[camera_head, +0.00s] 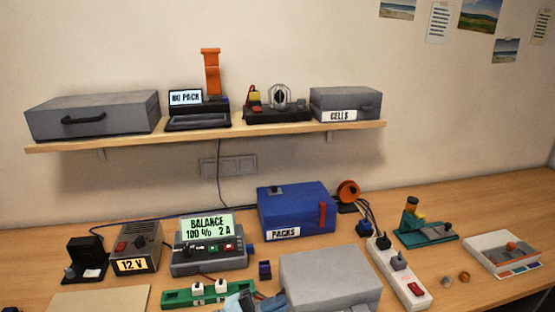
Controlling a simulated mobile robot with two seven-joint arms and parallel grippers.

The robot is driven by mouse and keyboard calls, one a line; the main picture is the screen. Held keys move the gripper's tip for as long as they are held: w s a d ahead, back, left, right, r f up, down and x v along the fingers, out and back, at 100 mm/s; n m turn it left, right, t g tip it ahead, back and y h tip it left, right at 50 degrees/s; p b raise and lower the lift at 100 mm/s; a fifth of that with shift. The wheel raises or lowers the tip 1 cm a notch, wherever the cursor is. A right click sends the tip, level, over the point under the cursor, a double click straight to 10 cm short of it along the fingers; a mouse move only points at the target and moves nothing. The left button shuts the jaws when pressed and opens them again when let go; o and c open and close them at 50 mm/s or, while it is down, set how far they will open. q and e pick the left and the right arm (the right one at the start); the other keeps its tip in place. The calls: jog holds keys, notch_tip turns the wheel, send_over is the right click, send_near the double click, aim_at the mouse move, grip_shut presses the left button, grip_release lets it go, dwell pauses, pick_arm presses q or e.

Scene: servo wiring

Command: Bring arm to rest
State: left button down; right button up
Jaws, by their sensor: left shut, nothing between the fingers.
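My left gripper (262,301) shows only in part at the bottom edge of the head view, just right of the middle of the green board (180,299). It looks shut and empty. It is close to the near left corner of a grey box (330,278); I cannot tell if it touches the box. Most of the left arm is out of the picture. My right gripper is not in view.
A charger reading "BALANCE" (210,262), a 12 V supply (138,250), a blue PACKS box (290,215) and a power strip (398,272) crowd the desk. A shelf (280,131) runs above. Bare wood (490,205) shows at right.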

pick_arm(q)
jog(key=s+a+f+n+t+y+p, duration=0.1)
jog(key=s+a+f+n+t+y, duration=0.1)
jog(key=a+f+n+t+y, duration=0.55)
jog(key=s+a+f+n+t+y+p, duration=0.1)
jog(key=s+a+f+n+t+y, duration=0.25)
jog(key=n, duration=0.65)
jog(key=s+a+f+n+g+y, duration=0.2)
jog(key=s+a+f+g+y, duration=0.1)
jog(key=s, duration=0.3)
jog(key=s+a+f+n+g+y+p, duration=0.1)
jog(key=s+a+f+n+g+y, duration=0.1)
jog(key=s+a+f, duration=0.3)
jog(key=shift+s+a+f+n+g+y+p, duration=0.3)
jog(key=shift+s+f+n+g+y, duration=0.1)
jog(key=shift+s+f+n+y, duration=0.4)
jog(key=shift+w+r, duration=0.1)
